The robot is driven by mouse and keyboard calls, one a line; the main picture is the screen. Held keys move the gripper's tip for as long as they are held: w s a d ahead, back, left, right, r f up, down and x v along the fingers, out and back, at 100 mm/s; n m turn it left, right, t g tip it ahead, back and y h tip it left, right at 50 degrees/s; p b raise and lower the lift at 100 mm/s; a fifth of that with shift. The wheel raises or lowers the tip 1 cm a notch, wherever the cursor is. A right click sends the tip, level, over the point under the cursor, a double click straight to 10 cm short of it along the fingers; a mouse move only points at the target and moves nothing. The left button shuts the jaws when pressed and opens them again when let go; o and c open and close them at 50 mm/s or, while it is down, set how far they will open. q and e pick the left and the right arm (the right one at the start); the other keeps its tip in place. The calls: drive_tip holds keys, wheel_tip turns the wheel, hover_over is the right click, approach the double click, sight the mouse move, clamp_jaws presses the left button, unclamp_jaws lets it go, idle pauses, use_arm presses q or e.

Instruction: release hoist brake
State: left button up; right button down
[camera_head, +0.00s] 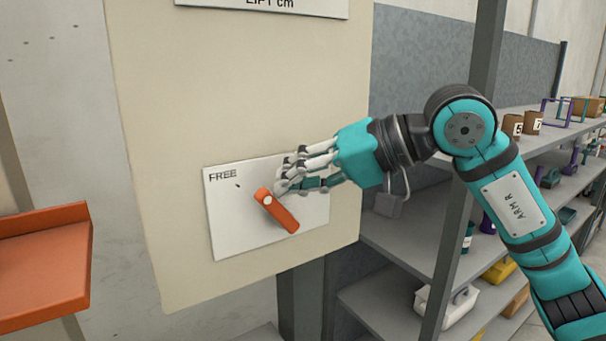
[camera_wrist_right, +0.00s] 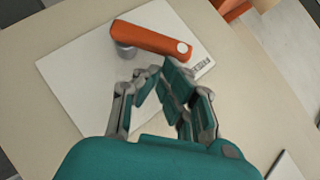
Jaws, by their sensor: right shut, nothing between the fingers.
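The orange brake lever (camera_head: 277,212) is mounted on a white plate (camera_head: 230,235) on a beige panel. The plate carries the word FREE at its upper left. In the head view the lever tilts from upper left to lower right. My right gripper (camera_head: 282,182) is shut and empty, its fingertips close to the lever's upper part. In the right wrist view the lever (camera_wrist_right: 155,37) lies just beyond the fingertips (camera_wrist_right: 160,75), with a grey hub under one end. A small gap seems to show there; contact is hard to judge. My left gripper is out of view.
An orange tray or ledge (camera_head: 45,270) juts out at the left. Grey shelves (camera_head: 400,245) with boxes and tools stand at the right, behind my right arm.

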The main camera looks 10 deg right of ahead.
drive_tip(key=shift+s+a+n+h, duration=0.15)
drive_tip(key=shift+a+n+h, duration=0.25)
drive_tip(key=shift+a+h, duration=0.1)
idle(0.4)
